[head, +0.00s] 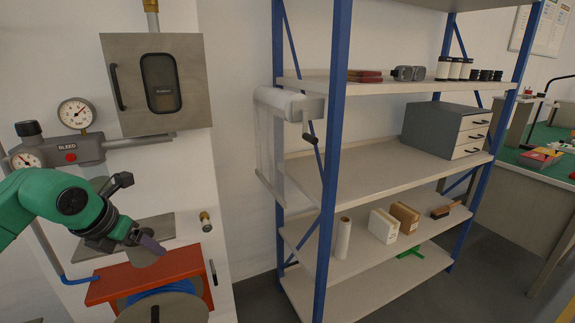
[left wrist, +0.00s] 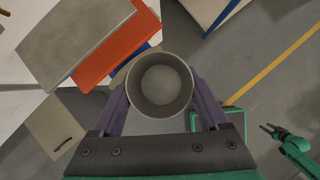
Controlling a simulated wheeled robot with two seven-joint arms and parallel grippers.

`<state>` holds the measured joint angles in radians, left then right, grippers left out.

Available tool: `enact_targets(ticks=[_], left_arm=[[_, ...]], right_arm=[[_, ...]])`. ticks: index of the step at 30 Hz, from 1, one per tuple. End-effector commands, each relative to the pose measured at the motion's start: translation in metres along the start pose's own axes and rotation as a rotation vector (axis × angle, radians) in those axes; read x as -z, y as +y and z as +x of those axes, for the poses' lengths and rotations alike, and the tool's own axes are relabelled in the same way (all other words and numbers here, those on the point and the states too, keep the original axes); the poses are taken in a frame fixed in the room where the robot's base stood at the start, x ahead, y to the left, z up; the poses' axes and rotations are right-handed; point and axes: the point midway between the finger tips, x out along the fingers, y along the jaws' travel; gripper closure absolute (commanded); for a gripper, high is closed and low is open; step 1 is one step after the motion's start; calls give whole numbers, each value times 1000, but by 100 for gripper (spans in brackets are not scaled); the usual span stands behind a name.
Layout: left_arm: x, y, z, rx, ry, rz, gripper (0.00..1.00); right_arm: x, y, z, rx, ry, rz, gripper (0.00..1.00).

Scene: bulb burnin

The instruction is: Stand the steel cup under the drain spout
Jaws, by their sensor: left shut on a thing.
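My left gripper (head: 150,244) is shut on the steel cup (left wrist: 160,88). In the left wrist view the round, open cup sits between the two purple fingers, and its inside looks empty. In the head view the cup (head: 140,259) is a small grey shape, partly hidden by the gripper, above the red-orange bench. A short brass fitting (head: 205,221) that looks like a spout sticks out of the wall, to the right of the cup. A grey plate (head: 172,228) lies behind the gripper. My right gripper (left wrist: 267,129) shows small in the left wrist view; its jaw state is unclear.
The red-orange bench (head: 105,289) has a blue hose reel (head: 165,308) at its front. A manifold with gauges (head: 75,113) and a steel cabinet (head: 190,85) hang above. A blue-posted shelf rack (head: 335,150) stands to the right.

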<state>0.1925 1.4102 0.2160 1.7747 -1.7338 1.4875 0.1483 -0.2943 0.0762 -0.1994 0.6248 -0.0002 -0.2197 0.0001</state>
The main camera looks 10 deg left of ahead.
Motion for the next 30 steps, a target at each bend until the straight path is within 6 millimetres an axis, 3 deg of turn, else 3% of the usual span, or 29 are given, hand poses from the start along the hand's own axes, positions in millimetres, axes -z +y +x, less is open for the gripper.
enact_targets(ticks=[8,14,23,26,30], left_arm=[[23,-7,27,114,8,191,78],[47,-28,57,293,1,498,78],[76,-70,88,559,-11,963,78],[87,-91,98,678,-13,1171,78],[110,-129,111,911,-10,1577,78]], right_arm=[[-2,-4,-3,5,-3,-1,50],[-6,0,-8,1,-11,-2,50],[-7,2,-13,-3,-13,-2,50],[-7,3,-15,-4,-13,-2,50],[-6,4,-20,-4,-14,-1,50]])
